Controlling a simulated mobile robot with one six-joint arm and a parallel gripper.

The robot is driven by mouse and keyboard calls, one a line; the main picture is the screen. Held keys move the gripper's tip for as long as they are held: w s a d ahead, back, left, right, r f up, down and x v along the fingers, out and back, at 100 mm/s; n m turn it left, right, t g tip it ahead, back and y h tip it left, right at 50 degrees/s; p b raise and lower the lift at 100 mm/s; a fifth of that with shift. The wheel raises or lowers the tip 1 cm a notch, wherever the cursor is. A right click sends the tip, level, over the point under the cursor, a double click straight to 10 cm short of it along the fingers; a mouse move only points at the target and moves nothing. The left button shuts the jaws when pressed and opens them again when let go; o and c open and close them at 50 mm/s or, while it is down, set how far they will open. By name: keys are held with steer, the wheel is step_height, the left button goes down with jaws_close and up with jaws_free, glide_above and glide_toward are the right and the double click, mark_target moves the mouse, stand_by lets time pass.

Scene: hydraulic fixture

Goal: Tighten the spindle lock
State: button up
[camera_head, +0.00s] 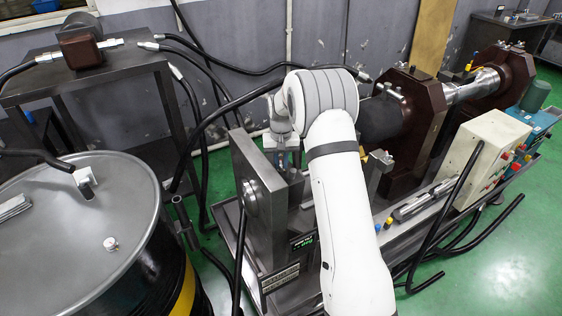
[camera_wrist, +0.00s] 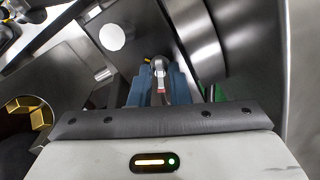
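A small grey lever-like part (camera_wrist: 160,66) with a red and white mark shows between my fingers in the wrist view; I take it for the spindle lock, but cannot be sure. My gripper (camera_wrist: 161,80) has a dark blue finger on each side of it, with little or no gap visible. Whether the fingers press on it cannot be told. In the head view my gripper (camera_head: 283,158) is at the top of the grey upright fixture block (camera_head: 250,185), partly hidden by my white arm. The lock itself is hidden there.
Brown bearing blocks (camera_head: 418,125) carry a shiny shaft (camera_head: 472,84) at the right. A beige control box (camera_head: 487,150) stands in front of them. A drum (camera_head: 70,240) is at the left, near a metal table (camera_head: 90,75). Black hoses hang behind the fixture.

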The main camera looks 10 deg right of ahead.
jaws_close()
steer(key=m+b, duration=0.1)
steer(key=m, duration=0.3)
steer(key=shift+m, duration=0.3)
steer(key=m+b, duration=0.1)
steer(key=m, duration=0.3)
steer(key=m+b, duration=0.1)
steer(key=m, duration=0.4)
steer(key=shift+m, duration=2.2)
steer(key=shift+r, duration=0.1)
steer(key=shift+o, duration=1.7)
jaws_free()
